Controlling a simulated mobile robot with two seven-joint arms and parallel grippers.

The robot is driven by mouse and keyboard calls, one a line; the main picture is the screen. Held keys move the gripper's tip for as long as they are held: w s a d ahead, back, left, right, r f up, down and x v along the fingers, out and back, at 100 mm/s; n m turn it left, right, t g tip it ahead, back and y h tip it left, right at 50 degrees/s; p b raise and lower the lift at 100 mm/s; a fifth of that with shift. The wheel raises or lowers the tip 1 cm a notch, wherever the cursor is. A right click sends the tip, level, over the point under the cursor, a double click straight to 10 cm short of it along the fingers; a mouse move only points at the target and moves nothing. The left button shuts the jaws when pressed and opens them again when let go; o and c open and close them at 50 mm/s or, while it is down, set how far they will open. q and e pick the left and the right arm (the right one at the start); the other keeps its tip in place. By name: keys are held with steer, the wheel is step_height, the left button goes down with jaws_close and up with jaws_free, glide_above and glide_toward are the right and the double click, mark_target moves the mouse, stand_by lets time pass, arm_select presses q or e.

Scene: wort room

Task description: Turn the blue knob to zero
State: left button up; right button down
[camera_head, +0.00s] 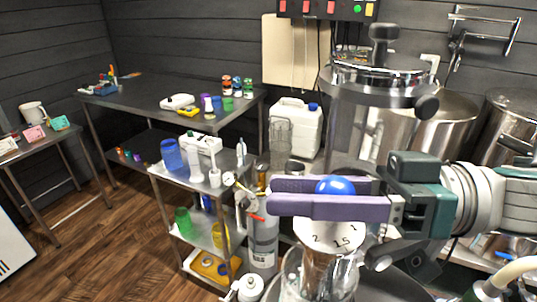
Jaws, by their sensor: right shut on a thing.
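The blue knob (335,186) shows as a rounded blue top between the purple fingers of my right gripper (276,195). The gripper comes in from the right and is shut on the knob, with the fingers reaching past it to the left. A white dial (330,234) with black numbers, among them 2, 15 and 1, lies just below the knob. The upper part of the dial is hidden by the fingers, and no zero can be made out. My left gripper is not in view.
A large steel vessel (362,118) stands behind the gripper. A white canister (296,128) is at its left. A metal cart (165,172) with jugs and bottles stands left of the dial. A dark table (150,97) is farther back.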

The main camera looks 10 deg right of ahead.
stand_by(0.3)
steer(key=shift+c, duration=2.1)
jaws_free()
steer(key=b+v, duration=0.4)
steer(key=v, duration=0.5)
steer(key=shift+s+d, duration=0.15)
steer(key=shift+d, duration=0.25)
